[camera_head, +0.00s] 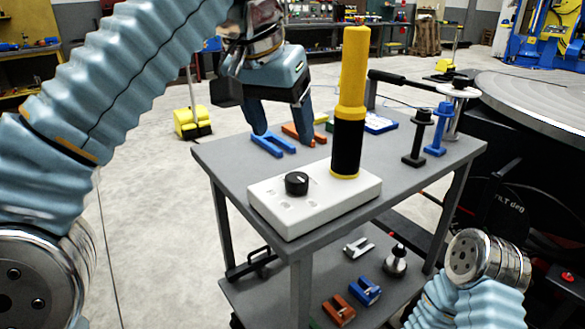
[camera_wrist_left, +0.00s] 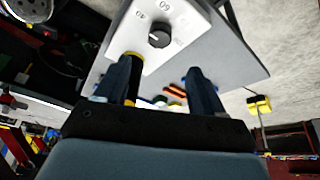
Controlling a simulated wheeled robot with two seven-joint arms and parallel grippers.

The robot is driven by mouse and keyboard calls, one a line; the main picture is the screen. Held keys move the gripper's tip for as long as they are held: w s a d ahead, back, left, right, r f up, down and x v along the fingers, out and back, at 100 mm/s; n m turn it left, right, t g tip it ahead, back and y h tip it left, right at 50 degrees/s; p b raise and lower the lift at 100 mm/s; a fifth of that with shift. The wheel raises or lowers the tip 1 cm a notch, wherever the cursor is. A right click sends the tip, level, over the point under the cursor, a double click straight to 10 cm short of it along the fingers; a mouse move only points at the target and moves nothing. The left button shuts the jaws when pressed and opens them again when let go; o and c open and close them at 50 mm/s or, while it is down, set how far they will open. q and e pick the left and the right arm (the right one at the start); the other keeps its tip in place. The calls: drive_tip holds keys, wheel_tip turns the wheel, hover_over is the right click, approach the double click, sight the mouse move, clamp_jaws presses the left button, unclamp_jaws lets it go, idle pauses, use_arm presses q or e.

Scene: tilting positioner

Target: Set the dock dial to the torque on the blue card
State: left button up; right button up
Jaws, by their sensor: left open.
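The dock (camera_head: 345,203) is a white box on the grey cart top with a black dial (camera_head: 297,183) at its left end. A yellow and black tool (camera_head: 352,95) stands upright in its other end. In the left wrist view the dial (camera_wrist_left: 159,36) has a white mark, and the numbers 40 and 60 show beside it. A blue and white card (camera_head: 380,122) lies at the back of the cart, partly hidden by the tool; its text is too small to read. My left gripper (camera_head: 284,138) is open and empty above the cart, behind the dial and apart from it. My right gripper is out of view.
Blue (camera_head: 272,145) and orange (camera_head: 298,134) forked pieces lie behind the dock. Black (camera_head: 417,138) and blue (camera_head: 439,130) spools stand at the cart's right. A lower shelf holds several small parts. A large round table (camera_head: 540,95) is at the right.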

sight(298, 176)
use_arm(q)
drive_tip(key=x, duration=1.1)
drive_tip(key=shift+r, duration=0.1)
drive_tip(key=c, duration=1.1)
drive_tip(key=shift+o, duration=0.2)
drive_tip(key=shift+m, duration=0.4)
drive_tip(key=m+h, duration=0.1)
drive_tip(key=m, duration=0.1)
drive_tip(key=m+g, duration=0.1)
drive_tip(key=m, duration=0.1)
drive_tip(key=shift+w+m+h, duration=0.1)
drive_tip(key=shift+m+h, duration=0.3)
drive_tip(key=m+g, duration=0.1)
drive_tip(key=m, duration=0.2)
drive_tip(key=m+g, duration=0.1)
drive_tip(key=m, duration=0.2)
drive_tip(key=shift+w+g+h, duration=0.1)
drive_tip(key=shift+g+h, duration=0.2)
